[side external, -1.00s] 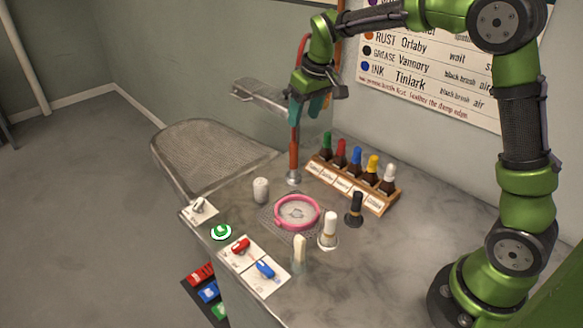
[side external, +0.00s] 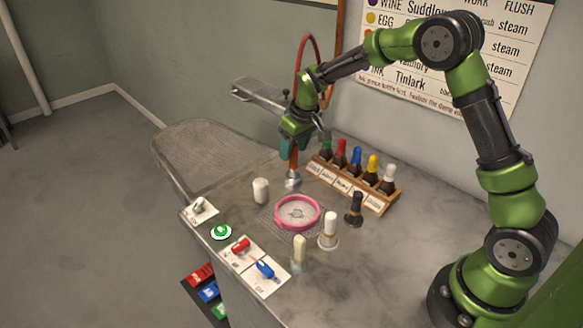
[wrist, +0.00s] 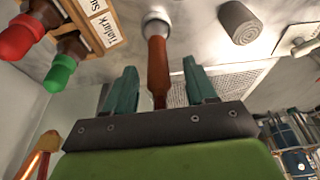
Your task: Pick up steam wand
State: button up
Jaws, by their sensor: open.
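The steam wand (side external: 294,164) has a red-brown body and stands upright in a round metal base on the grey counter (side external: 395,235). A red hose (side external: 316,50) arches above my gripper. My gripper (side external: 298,146) is at the wand's upper part and hides some of it. In the wrist view, the wand (wrist: 157,70) lies between the two teal fingers of my gripper (wrist: 159,74). The fingers are apart, with a visible gap on each side of the wand.
A wooden rack (side external: 375,199) of colour-capped bottles stands close to the wand's right. A white cylinder (side external: 261,190), a pink ring (side external: 298,213) and several brushes are nearer the camera. A mesh pressing board (side external: 215,165) lies left, and a metal arm (side external: 262,97) sticks out behind.

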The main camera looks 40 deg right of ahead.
aim_at(292, 155)
jog(key=x, duration=0.3)
jog(key=shift+f, duration=0.3)
grip_shut()
